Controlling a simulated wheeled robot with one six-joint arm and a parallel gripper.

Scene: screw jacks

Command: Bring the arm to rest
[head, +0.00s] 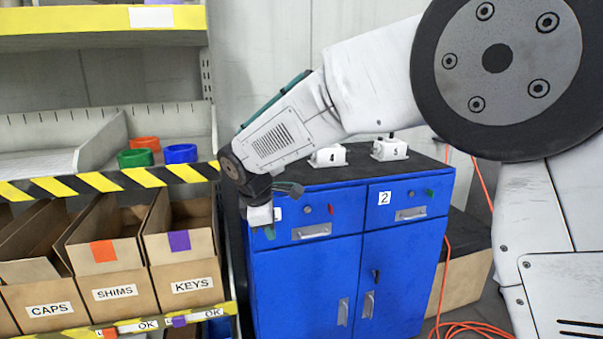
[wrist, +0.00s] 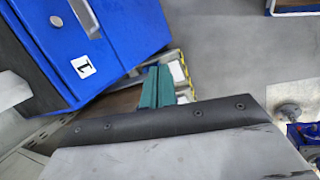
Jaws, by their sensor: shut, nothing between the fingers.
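My arm reaches from the right across the head view, in front of the blue cabinet (head: 345,270). My gripper (head: 269,232) hangs pointing down at the cabinet's upper left front corner, between the cabinet and the shelf rack. In the wrist view its teal fingers (wrist: 157,88) are together, with nothing held. The cabinet also shows in the wrist view (wrist: 120,35), with a label reading 1. Part of that label is hidden behind my gripper in the head view.
The rack at left holds cardboard bins marked CAPS, SHIMS and KEYS (head: 193,285), and green, red and blue rings (head: 180,153). An orange cable (head: 462,328) lies on the floor.

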